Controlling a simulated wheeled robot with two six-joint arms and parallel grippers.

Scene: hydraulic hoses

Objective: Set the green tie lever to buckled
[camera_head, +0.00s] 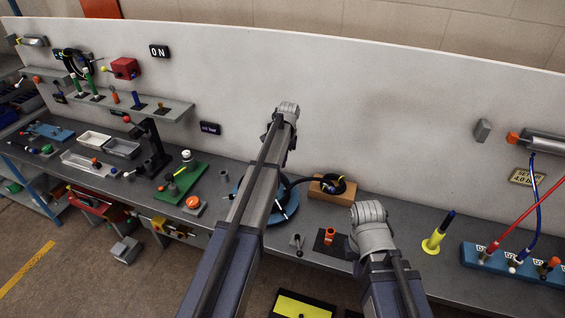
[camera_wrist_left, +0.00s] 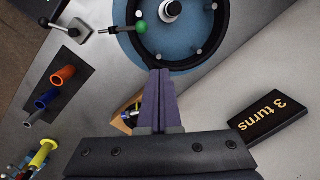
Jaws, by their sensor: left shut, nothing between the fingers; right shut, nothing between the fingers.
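My left gripper (camera_wrist_left: 158,72) is shut and empty in the left wrist view. Its tips are at the near rim of a blue round reel (camera_wrist_left: 178,40) ringed by a black hose. A green ball (camera_wrist_left: 138,27) on a thin metal rod, likely the green tie lever, is at the reel's rim, a little beyond and left of the tips. Contact cannot be judged. In the head view my left arm's end (camera_head: 288,110) hides the lever and part of the reel (camera_head: 290,208). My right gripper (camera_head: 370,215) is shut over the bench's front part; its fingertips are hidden.
A small lever with a black ball (camera_wrist_left: 74,31) stands beside the reel. A dark plate (camera_wrist_left: 58,82) carries orange and blue fittings. A "3 turns" sign (camera_wrist_left: 270,117) is on the right. A wooden block (camera_head: 327,190) and yellow stand (camera_head: 433,240) occupy the bench.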

